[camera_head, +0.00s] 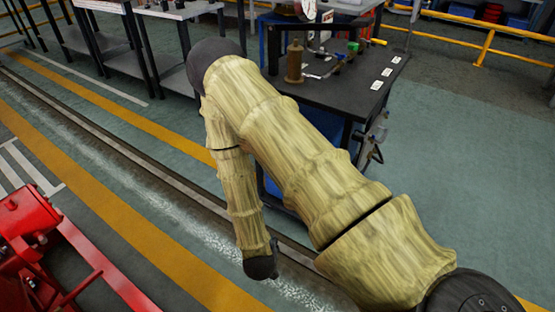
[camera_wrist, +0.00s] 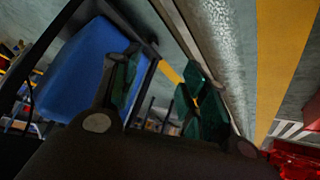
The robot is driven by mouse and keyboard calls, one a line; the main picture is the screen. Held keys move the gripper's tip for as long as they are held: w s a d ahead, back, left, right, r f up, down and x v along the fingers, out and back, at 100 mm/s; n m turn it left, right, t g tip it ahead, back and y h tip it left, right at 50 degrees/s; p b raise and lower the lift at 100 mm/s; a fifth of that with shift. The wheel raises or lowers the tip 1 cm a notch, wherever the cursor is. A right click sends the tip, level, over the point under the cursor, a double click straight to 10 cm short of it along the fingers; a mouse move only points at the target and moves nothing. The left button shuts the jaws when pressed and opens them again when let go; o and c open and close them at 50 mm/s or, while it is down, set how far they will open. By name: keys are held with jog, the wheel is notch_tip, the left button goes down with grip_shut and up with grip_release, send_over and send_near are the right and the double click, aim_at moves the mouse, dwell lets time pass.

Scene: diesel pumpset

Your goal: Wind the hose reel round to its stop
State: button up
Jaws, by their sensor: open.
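I cannot make out the hose reel in either view. A red machine (camera_head: 35,225) shows in part at the lower left of the head view, and a red part (camera_wrist: 292,158) shows at the lower right of the wrist view. My gripper (camera_wrist: 160,88) has its two dark green fingers apart with nothing between them. It hangs over the floor beside a blue box. In the head view my arm bends down to a dark end above the floor track, and the fingers cannot be told there.
A dark workbench (camera_head: 375,88) with small tools stands behind my arm. The blue box (camera_wrist: 75,75) is close to the gripper's left in the wrist view. Grey tables (camera_head: 185,12) stand at the back. Yellow rails (camera_head: 490,40) edge the back right. Floor at the right is clear.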

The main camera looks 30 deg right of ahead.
jog(key=w+d+r+m+h, duration=0.35)
jog(key=w+r+h, duration=0.25)
jog(key=r, duration=0.3)
jog(key=w+d+r+m+h, duration=0.2)
jog(key=w+r+m+h, duration=0.4)
jog(key=r, duration=0.3)
jog(key=b+x, duration=0.1)
jog(key=x, duration=0.9)
jog(key=shift+w+d+n+b, duration=0.15)
jog(key=shift+w+n+b, duration=0.2)
jog(key=shift+w+n, duration=0.15)
grip_shut()
